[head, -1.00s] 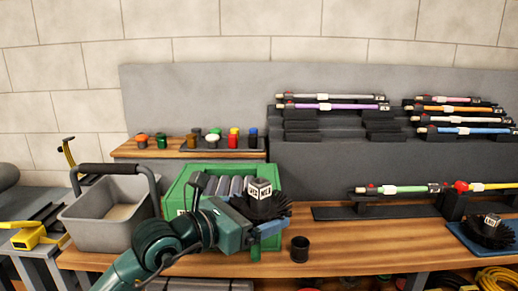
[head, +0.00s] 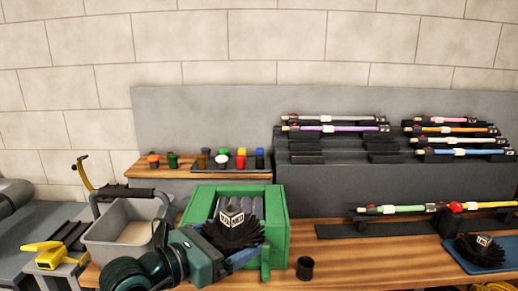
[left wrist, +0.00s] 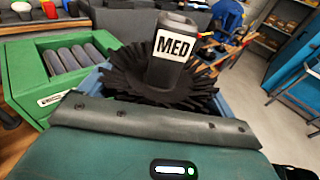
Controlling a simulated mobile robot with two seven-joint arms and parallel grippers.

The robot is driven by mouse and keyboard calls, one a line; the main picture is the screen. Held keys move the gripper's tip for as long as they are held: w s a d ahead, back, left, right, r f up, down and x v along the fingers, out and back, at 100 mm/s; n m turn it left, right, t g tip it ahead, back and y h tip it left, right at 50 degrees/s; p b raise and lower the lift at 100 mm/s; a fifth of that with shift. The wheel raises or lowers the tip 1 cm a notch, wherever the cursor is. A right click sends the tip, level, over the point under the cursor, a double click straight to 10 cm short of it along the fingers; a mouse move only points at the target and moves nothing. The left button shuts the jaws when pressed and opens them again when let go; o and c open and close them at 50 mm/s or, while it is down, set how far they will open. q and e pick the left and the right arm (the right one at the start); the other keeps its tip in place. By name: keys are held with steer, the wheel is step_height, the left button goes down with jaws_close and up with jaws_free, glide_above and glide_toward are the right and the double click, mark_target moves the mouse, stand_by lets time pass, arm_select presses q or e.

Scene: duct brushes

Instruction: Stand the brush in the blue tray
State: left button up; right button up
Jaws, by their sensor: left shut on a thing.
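My left gripper (head: 240,252) is shut on a black brush (head: 232,228) with a round bristle head and a white-labelled block on top. The left wrist view shows this brush (left wrist: 172,62) upright, its label reading "MED", with blue fingers partly showing at both sides of the bristles. In the head view the brush is in front of the green box and hides part of it. The blue tray (head: 503,266) lies at the right of the bench, cut by the picture edge. Another black brush (head: 478,246) stands on it. My right gripper is not in view.
The green box (head: 277,225) holds grey rollers. A small black cup (head: 305,268) stands right of it. A grey bin (head: 118,230) is at the left. Rods lie on black holders (head: 385,228) behind. The bench between cup and blue tray is clear.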

arm_select(q)
steer(key=s+a+f+n+t+y, duration=0.1)
steer(key=s+a+f+y, duration=0.1)
steer(key=s+a, duration=0.3)
steer(key=s+a+f+n+t+y, duration=0.1)
steer(key=s+a+f+n+y, duration=0.1)
steer(key=s+a+f, duration=0.3)
steer(key=shift+s+a+f+t, duration=0.3)
steer(key=shift+s+a+t, duration=0.1)
steer(key=shift+a, duration=1.55)
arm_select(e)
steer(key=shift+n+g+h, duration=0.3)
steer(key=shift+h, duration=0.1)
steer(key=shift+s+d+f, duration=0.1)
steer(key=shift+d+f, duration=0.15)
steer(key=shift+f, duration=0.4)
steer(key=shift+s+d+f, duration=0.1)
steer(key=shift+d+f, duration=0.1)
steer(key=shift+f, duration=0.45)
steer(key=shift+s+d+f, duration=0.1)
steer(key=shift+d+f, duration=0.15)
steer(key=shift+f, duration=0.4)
arm_select(q)
steer(key=shift+w, duration=0.1)
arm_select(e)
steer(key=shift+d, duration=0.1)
